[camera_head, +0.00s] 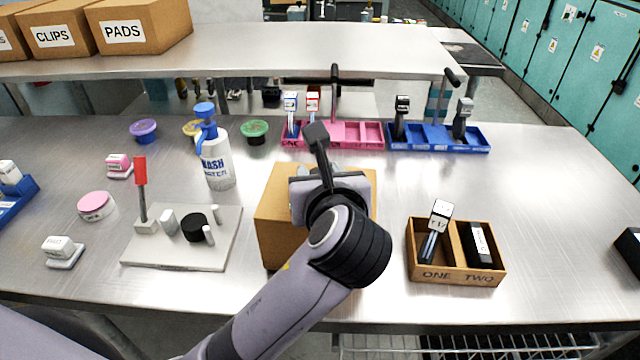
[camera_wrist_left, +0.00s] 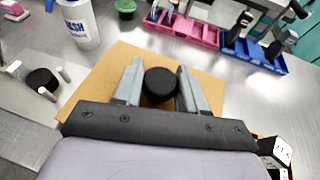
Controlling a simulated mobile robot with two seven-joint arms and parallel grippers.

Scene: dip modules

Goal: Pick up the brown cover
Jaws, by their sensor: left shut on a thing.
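The brown cover (camera_head: 280,230) is a box-like lid standing on the metal table in the middle of the head view, partly hidden by my left arm. In the left wrist view its flat brown top (camera_wrist_left: 105,75) carries a round black knob (camera_wrist_left: 160,88). My left gripper (camera_head: 322,170) is above the cover. In the left wrist view its two grey fingers (camera_wrist_left: 160,75) are shut on the knob from both sides. What lies under the cover is hidden. My right gripper is not in view.
A wooden tray (camera_head: 455,278) marked ONE and TWO stands to the right. A grey fixture plate (camera_head: 180,255) and a wash bottle (camera_head: 217,160) stand to the left. Pink (camera_head: 350,137) and blue (camera_head: 435,145) stamp racks stand behind. The table beyond the wooden tray is mostly clear.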

